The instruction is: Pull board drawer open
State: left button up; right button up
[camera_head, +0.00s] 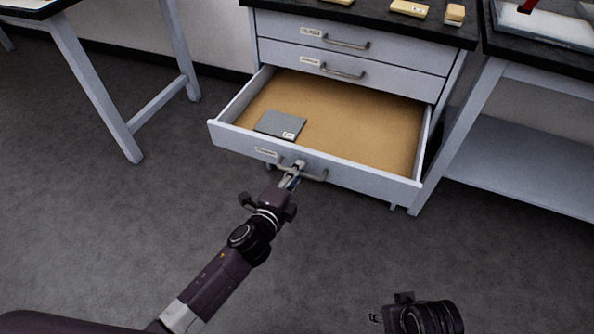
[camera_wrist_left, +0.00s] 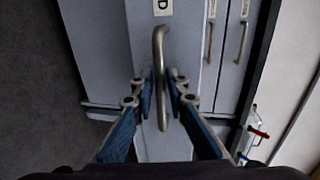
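The grey bottom drawer (camera_head: 350,178) of the cabinet stands well pulled out. Its front label is too small to read in the head view; a "D" shows on a label in the left wrist view. My left gripper (camera_head: 290,179) is at the left part of the curved metal handle (camera_head: 318,178). In the left wrist view my left gripper (camera_wrist_left: 160,92) has one blue-padded finger on each side of the handle (camera_wrist_left: 160,60), close against it. It looks shut on the bar. Part of my right arm's end (camera_head: 425,317) shows at the bottom; its fingers are not clear.
A flat grey board-like item (camera_head: 280,124) lies inside the drawer on its tan bottom. Two shut drawers (camera_head: 350,57) are above. A table (camera_head: 90,75) stands left, a bench with a lower shelf (camera_head: 520,165) right. The floor before the drawer is clear.

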pick_arm(q)
jog(key=v, duration=1.2)
jog(key=shift+a, duration=0.1)
dwell(0.4)
